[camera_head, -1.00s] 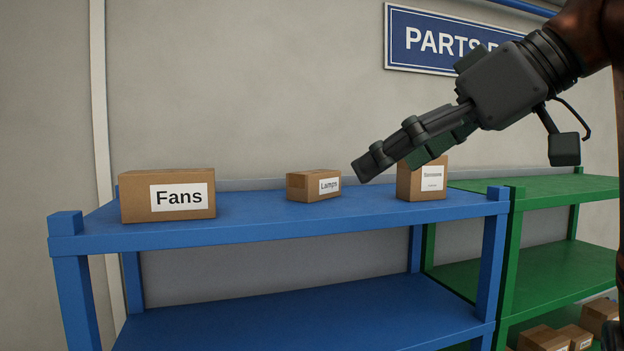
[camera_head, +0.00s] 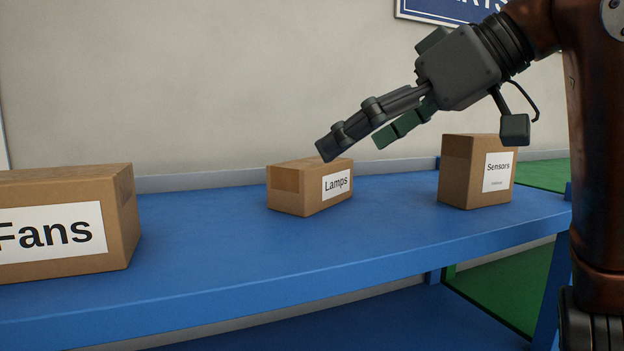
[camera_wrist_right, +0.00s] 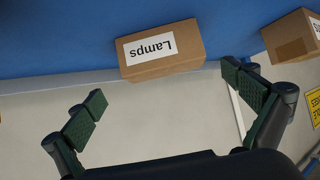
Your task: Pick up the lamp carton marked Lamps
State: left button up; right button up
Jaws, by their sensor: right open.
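The lamp carton (camera_head: 295,190), a small brown box with a white "Lamps" label, stands on the blue shelf's top between two other cartons. It also shows in the right wrist view (camera_wrist_right: 180,62), beyond the fingertips and roughly between them, with its label upside down. My right gripper (camera_head: 352,145) is open and empty. In the wrist view the fingers (camera_wrist_right: 175,100) are spread wide, apart from the carton. My left gripper is not in view.
The blue shelf (camera_head: 230,260) has bare room around the lamp carton. The Fans carton (camera_head: 60,225) stands at the left and the Sensors carton (camera_head: 475,172) at the right. A wall is behind, with a sign (camera_head: 450,10). Green shelving (camera_head: 500,285) adjoins at right.

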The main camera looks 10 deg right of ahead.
aim_at(316, 162)
jog(key=x, duration=0.1)
jog(key=p+x, duration=0.1)
jog(key=x, duration=0.3)
jog(key=shift+w+a+r+p, duration=0.15)
jog(key=shift+a+r+p, duration=0.15)
jog(key=shift+a+p, duration=0.1)
jog(key=shift+w+a+f, duration=0.15)
jog(key=shift+w+f, duration=0.05)
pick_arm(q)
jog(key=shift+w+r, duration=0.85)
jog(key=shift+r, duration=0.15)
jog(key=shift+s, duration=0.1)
pick_arm(e)
jog(key=shift+s, duration=0.1)
jog(key=c, duration=0.3)
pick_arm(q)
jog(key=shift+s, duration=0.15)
pick_arm(e)
jog(key=c, duration=0.7)
jog(key=shift+r, duration=0.15)
jog(key=shift+c, duration=0.2)
